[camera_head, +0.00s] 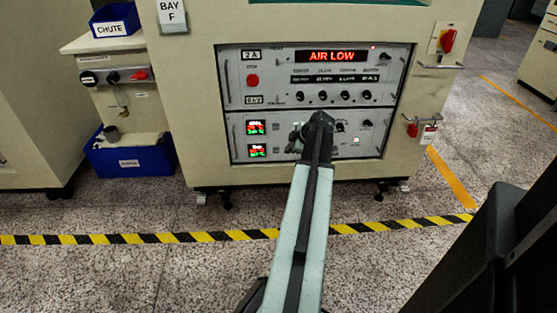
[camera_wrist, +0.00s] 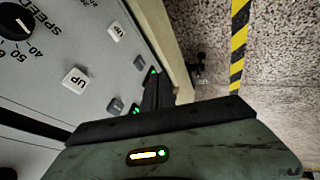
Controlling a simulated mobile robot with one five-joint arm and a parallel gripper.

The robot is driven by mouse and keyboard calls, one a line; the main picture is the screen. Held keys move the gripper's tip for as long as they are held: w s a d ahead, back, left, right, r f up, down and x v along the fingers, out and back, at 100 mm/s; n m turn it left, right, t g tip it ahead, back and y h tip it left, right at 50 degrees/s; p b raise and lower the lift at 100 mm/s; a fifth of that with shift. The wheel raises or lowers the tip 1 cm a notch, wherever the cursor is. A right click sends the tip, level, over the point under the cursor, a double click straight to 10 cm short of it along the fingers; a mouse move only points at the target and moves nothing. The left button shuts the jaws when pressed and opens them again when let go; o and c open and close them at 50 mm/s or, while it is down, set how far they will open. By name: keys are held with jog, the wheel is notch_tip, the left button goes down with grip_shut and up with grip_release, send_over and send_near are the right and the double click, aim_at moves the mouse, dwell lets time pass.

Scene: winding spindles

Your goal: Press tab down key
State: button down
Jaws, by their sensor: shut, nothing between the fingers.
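The lower control panel (camera_head: 285,150) on the cream machine carries the keys. In the wrist view, two white keys marked UP show, a nearer one (camera_wrist: 76,79) and a farther one (camera_wrist: 117,30). A dark grey key (camera_wrist: 115,106) and another dark grey key (camera_wrist: 139,62) sit to their right; I cannot read any lettering on them. No key reading TAB DOWN is legible. My gripper (camera_wrist: 157,88) is shut and empty, close to the panel beside the dark keys. I cannot tell whether it touches the panel. In the head view my gripper (camera_head: 318,122) and arm hide part of the panel.
A black SPEED dial (camera_wrist: 15,20) lies at the wrist view's upper left. Above the lower panel, a red display (camera_head: 331,56) reads AIR LOW. A red switch (camera_head: 447,41) is at the right. Blue bins (camera_head: 130,158) stand left. Yellow-black tape (camera_head: 200,237) crosses the open floor.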

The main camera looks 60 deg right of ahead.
aim_at(276, 150)
jog(key=shift+w, duration=0.1)
jog(key=w+d+f+b, duration=0.4)
jog(key=w+f+b, duration=0.3)
jog(key=w+b, duration=0.1)
jog(key=shift+d+f, duration=0.4)
